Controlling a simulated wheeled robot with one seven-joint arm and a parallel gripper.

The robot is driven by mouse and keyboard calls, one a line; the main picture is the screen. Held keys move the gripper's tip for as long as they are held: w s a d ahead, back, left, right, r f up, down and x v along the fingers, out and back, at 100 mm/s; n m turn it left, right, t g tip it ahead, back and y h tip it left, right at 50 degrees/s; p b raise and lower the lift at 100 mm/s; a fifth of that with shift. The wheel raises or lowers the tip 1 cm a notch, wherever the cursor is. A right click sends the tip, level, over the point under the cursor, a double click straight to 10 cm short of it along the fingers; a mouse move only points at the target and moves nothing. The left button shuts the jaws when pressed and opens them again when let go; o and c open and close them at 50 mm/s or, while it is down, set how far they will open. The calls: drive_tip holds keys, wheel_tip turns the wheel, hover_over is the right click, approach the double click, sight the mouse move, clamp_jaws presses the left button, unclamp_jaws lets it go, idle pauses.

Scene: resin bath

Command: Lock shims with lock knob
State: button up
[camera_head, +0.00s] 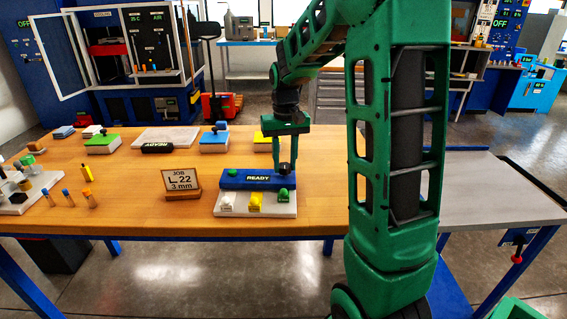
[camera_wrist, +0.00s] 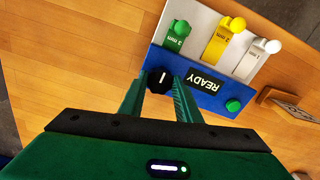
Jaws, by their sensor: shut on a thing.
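A blue fixture block with a READY display (camera_head: 257,179) sits on a grey base plate (camera_head: 270,212) on the wooden table. Three tabs with rounded heads, green (camera_wrist: 178,34), yellow (camera_wrist: 222,40) and white (camera_wrist: 257,60), sit in a row beside the block in the wrist view. The black lock knob (camera_wrist: 160,80) with a white mark stands at one end of the block. My gripper (camera_wrist: 160,88) is shut on this knob from above, one finger on each side. In the head view my gripper (camera_head: 286,163) partly hides the knob.
A job sign reading L 22, 3 mm (camera_head: 181,182) stands left of the fixture. Several small pegs (camera_head: 90,199) stand farther left. Other blocks and a second READY unit (camera_head: 158,148) are at the table's back. A grey table (camera_head: 490,195) adjoins at right.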

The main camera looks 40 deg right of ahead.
sight(284, 165)
drive_tip(key=o, duration=1.1)
drive_tip(key=shift+c, duration=0.2)
drive_tip(key=shift+r, duration=0.1)
wheel_tip(284, 165, up, 10)
drive_tip(key=shift+r, duration=0.25)
drive_tip(key=shift+w, duration=0.1)
drive_tip(key=s+a+f+m, duration=0.1)
drive_tip(key=s+f, duration=0.3)
drive_tip(key=s, duration=1)
drive_tip(key=s+a+f+m, duration=0.1)
drive_tip(key=s+f, duration=0.4)
drive_tip(key=s, duration=1)
drive_tip(key=shift+a+f, duration=0.2)
drive_tip(key=shift+a, duration=0.4)
